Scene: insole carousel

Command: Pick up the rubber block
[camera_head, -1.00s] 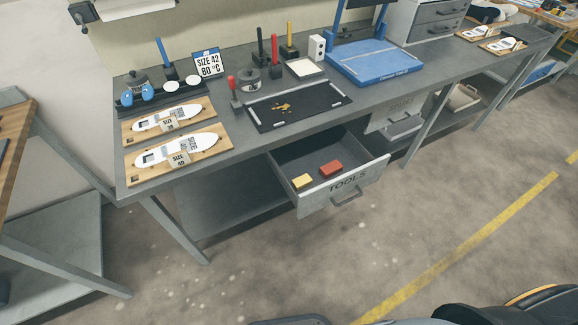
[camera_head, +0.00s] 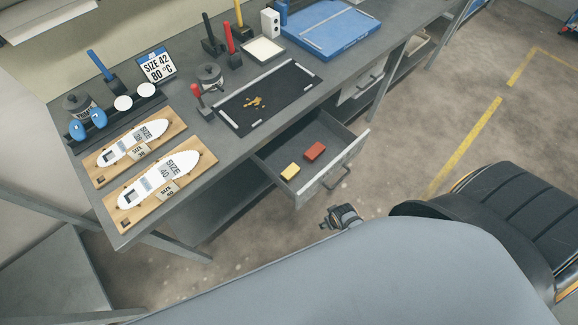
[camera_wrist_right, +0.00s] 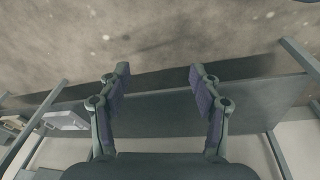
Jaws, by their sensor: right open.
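My left gripper is not in view.
The workbench (camera_head: 232,150) carries a black mat (camera_head: 285,85), a blue platform (camera_head: 330,30), and wooden boards with white insole forms (camera_head: 160,180). The drawer front with its handle stands between my gripper and the blocks. Open floor lies to the right.

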